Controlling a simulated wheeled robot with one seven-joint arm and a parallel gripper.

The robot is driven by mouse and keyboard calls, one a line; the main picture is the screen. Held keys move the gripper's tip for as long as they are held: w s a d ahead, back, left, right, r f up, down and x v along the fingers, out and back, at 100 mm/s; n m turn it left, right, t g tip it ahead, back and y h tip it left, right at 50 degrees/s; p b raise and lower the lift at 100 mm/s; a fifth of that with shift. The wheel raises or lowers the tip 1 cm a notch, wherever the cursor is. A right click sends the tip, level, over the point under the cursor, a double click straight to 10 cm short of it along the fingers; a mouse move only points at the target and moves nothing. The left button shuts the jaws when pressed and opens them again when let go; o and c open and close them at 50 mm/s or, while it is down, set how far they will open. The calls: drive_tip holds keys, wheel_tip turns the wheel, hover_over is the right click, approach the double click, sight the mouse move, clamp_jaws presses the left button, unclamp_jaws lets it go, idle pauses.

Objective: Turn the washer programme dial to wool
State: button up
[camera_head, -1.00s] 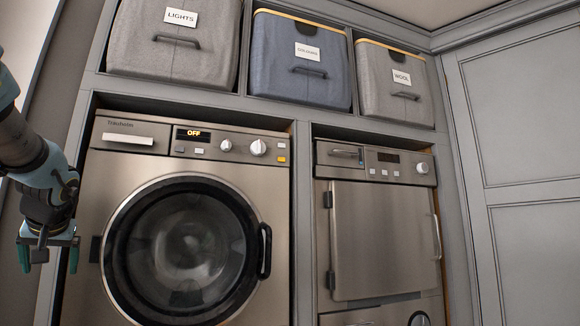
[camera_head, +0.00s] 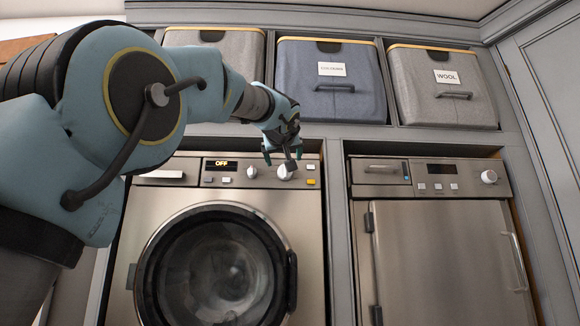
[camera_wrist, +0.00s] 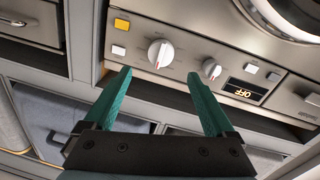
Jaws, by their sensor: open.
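The washer (camera_head: 150,225) stands at the lower left in the head view, with its round door (camera_head: 222,265) shut. Its display (camera_head: 220,165) reads OFF. Two white knobs show on its panel: a larger one (camera_head: 287,171) and a smaller one (camera_head: 251,171); the wrist view also shows the larger knob (camera_wrist: 161,52) and the smaller knob (camera_wrist: 211,68). Which is the programme dial I cannot read. My gripper (camera_head: 283,160) is open and empty in front of the panel, by the larger knob. In the wrist view the larger knob lies between and beyond my green fingertips, apparently untouched.
A second appliance (camera_head: 430,230) with its own white knob (camera_head: 489,176) stands to the right. Above are fabric bins: a grey one at left (camera_head: 215,45), a blue one (camera_head: 330,100) and a grey one labelled WOOL (camera_head: 440,95). A shelf ledge runs just above the washer.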

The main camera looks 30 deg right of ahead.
sight(284, 169)
drive_tip(key=p+x, duration=0.5)
drive_tip(key=x, duration=0.2)
drive_tip(key=shift+w+d+r, duration=0.1)
drive_tip(key=shift+w+r, duration=0.05)
drive_tip(key=shift+w, duration=0.15)
drive_tip(key=shift+w+d+f+p, duration=0.2)
drive_tip(key=shift+w+d+p, duration=0.05)
drive_tip(key=shift+w+p, duration=0.15)
drive_tip(key=shift+c, duration=0.3)
drive_tip(key=c, duration=1.3)
